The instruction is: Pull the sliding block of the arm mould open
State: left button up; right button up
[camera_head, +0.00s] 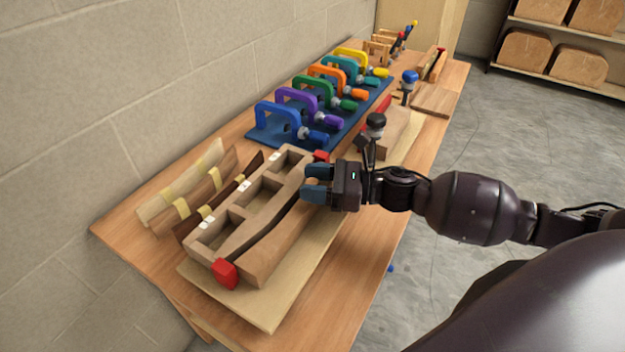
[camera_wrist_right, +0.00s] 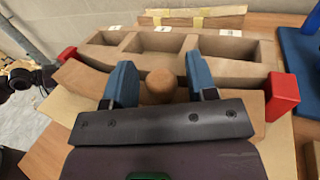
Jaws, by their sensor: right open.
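The arm mould lies on a pale base board (camera_head: 275,308). Its fixed half (camera_head: 226,232) is a wooden frame with several open pockets. The sliding block (camera_head: 262,262) lies along its front side, with a narrow dark curved gap showing between them. Red end pieces (camera_head: 225,273) sit at both ends; they also show in the right wrist view (camera_wrist_right: 283,95). A round wooden knob (camera_wrist_right: 160,86) stands at the middle of the block. My right gripper (camera_wrist_right: 161,82) is open, with blue fingers on either side of the knob and visible gaps. My left gripper is not in view.
Taped wood strips (camera_head: 182,205) lie behind the mould against the wall. Coloured clamps stand on a blue mat (camera_head: 262,136) farther along the bench. Another wooden fixture (camera_head: 398,125) with a dark knob stands beyond my right gripper. The bench's front edge has open floor beside it.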

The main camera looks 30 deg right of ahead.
jog(key=shift+w+a, duration=0.1)
grip_shut()
jog(key=shift+s+d, duration=0.45)
jog(key=shift+s, duration=0.3)
jog(key=shift+s+d, duration=0.45)
jog(key=shift+s, duration=0.3)
grip_release()
